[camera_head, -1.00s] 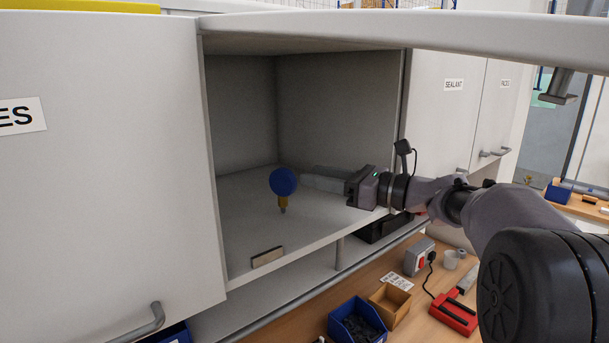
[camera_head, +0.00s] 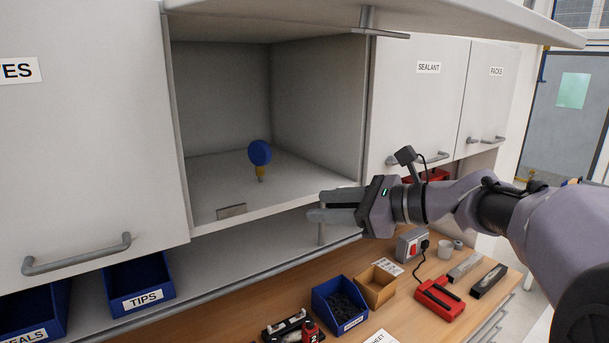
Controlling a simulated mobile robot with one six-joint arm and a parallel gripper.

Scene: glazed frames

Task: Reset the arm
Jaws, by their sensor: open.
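My arm reaches in from the right. My gripper (camera_head: 318,207) is in front of the open cabinet's lower front edge, outside the compartment. Its fingers point left, and nothing shows between them. A blue round-headed item with a yellow neck (camera_head: 260,153) stands upright on the floor of the open cabinet (camera_head: 320,110), apart from my gripper. The cabinet's door (camera_head: 450,22) is swung up above my arm.
Below are a workbench (camera_head: 235,322), a blue bin (camera_head: 340,303), a cardboard box (camera_head: 375,287) and a red tool (camera_head: 439,298). Closed cabinets labelled SEALANT (camera_head: 415,110) and PACKS stand to the right.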

